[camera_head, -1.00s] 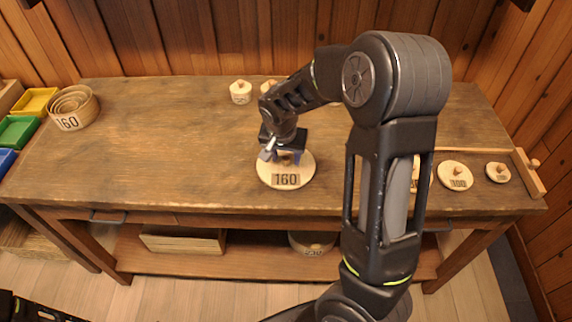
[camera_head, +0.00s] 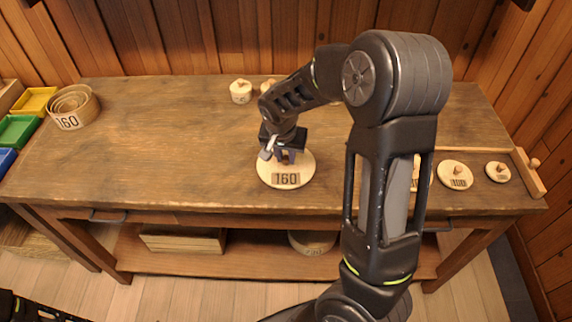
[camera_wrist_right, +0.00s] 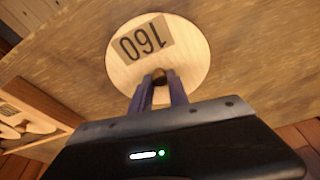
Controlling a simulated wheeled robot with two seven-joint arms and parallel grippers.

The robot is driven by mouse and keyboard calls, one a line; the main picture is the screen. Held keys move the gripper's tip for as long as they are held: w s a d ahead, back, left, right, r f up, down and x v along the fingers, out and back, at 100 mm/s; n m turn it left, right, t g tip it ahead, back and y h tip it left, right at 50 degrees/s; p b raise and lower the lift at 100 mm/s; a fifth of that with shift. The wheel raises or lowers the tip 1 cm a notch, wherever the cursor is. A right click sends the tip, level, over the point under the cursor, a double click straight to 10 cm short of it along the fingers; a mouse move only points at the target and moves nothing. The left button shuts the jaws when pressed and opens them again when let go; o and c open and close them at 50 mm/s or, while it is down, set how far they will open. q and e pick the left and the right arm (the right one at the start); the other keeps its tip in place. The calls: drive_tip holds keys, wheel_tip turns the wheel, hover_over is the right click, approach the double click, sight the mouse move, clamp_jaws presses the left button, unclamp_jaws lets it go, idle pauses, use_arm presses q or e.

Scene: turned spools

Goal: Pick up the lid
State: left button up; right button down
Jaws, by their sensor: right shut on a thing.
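The lid (camera_head: 305,171) is a round pale wooden disc marked 160, lying over the middle of the bench near its front edge. It also shows in the right wrist view (camera_wrist_right: 190,55), with its label upside down. My right gripper (camera_head: 287,158) is above the lid, its fingers shut on the lid's small knob (camera_wrist_right: 158,75). I cannot tell whether the lid touches the bench or is just clear of it. My left gripper is not clearly in view; only dark parts of mine show at the lower left corner.
Nested round boxes (camera_head: 85,104) marked 160 stand at the bench's left end. Smaller lids (camera_head: 455,175) lie at the right in a wooden rack (camera_head: 528,172). Small lidded boxes (camera_head: 241,91) stand at the back. Coloured bins (camera_head: 18,132) are at the far left. The left-middle bench top is clear.

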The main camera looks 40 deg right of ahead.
sight(286, 159)
drive_tip(key=shift+r, duration=0.1)
idle(0.4)
wheel_tip(286, 159, up, 10)
drive_tip(key=b, duration=0.1)
idle(0.4)
idle(0.5)
